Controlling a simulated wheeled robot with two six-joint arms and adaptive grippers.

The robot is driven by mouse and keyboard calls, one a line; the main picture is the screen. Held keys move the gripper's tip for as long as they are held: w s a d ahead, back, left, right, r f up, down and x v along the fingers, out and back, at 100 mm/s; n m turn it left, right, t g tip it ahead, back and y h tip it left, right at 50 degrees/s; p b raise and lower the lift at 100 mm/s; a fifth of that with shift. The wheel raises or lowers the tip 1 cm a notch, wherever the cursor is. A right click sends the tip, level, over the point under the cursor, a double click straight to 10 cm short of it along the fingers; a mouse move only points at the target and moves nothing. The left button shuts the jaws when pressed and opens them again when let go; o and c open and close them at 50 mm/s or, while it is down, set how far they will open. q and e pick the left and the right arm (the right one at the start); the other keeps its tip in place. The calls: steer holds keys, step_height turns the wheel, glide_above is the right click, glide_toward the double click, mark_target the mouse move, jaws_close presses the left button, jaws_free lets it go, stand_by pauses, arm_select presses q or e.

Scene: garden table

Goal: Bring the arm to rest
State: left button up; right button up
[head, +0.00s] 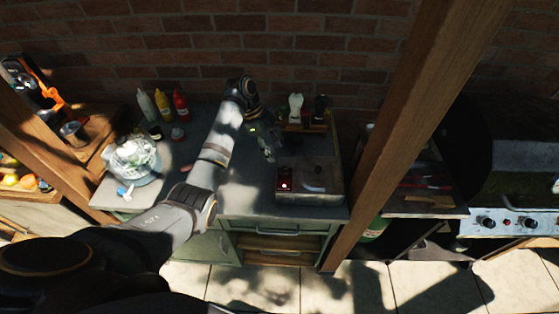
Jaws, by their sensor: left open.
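My left arm comes in from the lower left and reaches over the grey counter (244,196). My left gripper (268,153) hangs at its end, pointing down, just left of a metal appliance with a lid (312,175). The jaws are small and dark here, and they are open with nothing seen between them. I cannot tell how high the tips are above the counter. My right gripper is not in view.
A glass bowl (135,160) stands on a board at left. Sauce bottles (162,104) stand behind it. Two shakers (296,107) stand at the back. A wooden post (400,130) rises right of the counter. A grill with knobs (508,222) is far right.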

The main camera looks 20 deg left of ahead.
arm_select(q)
steer(key=v, duration=0.3)
stand_by(0.4)
